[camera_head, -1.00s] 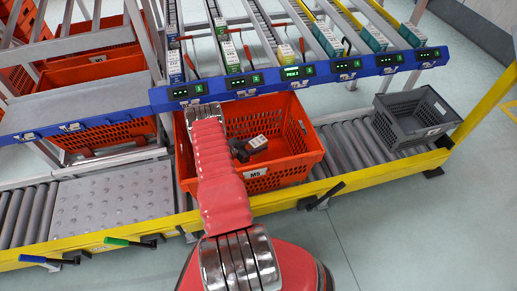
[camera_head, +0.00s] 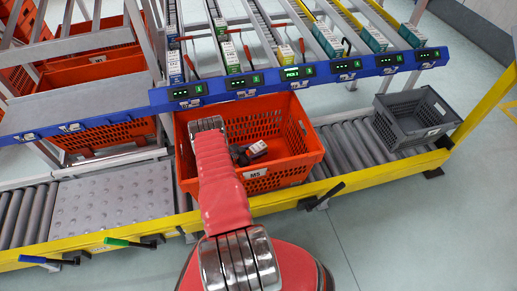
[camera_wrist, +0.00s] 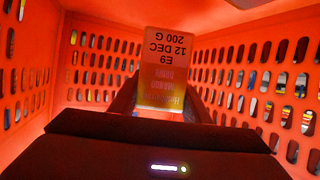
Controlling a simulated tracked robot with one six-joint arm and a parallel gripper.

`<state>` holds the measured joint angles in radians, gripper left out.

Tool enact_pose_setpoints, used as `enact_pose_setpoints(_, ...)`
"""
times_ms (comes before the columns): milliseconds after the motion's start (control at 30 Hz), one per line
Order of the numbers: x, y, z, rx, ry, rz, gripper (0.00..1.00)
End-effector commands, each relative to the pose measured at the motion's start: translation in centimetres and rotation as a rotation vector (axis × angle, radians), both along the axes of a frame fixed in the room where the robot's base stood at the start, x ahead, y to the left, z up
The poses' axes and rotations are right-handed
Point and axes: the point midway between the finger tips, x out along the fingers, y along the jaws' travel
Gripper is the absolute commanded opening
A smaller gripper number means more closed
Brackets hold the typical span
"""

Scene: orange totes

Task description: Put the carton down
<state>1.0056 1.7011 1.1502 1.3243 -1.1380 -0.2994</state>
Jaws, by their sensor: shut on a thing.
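My gripper (camera_head: 240,157) is inside the orange tote (camera_head: 314,156) labelled M5, shut on a small carton (camera_head: 257,148). In the wrist view the carton (camera_wrist: 168,58) sticks out beyond the dark fingers (camera_wrist: 160,103). Its pale face carries the upside-down print "E9", "12 DEC" and "200 G", with a yellow band below. The tote's perforated walls surround it in that view. The carton appears clear of the walls. I cannot tell whether its underside touches the tote floor.
A grey crate (camera_head: 388,134) stands on the rollers to the right. A blue rail (camera_head: 220,99) with green displays runs behind the tote, below lanes of small cartons. A yellow rail (camera_head: 290,197) runs along the front. More orange totes (camera_head: 105,133) are at the left.

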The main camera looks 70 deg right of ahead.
Motion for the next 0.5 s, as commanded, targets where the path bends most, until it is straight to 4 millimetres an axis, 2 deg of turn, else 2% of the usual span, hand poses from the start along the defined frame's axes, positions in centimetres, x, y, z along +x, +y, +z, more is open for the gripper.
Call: enact_pose_setpoints(500,-0.01,0.00,-0.89,0.000,0.000,0.000,0.14)
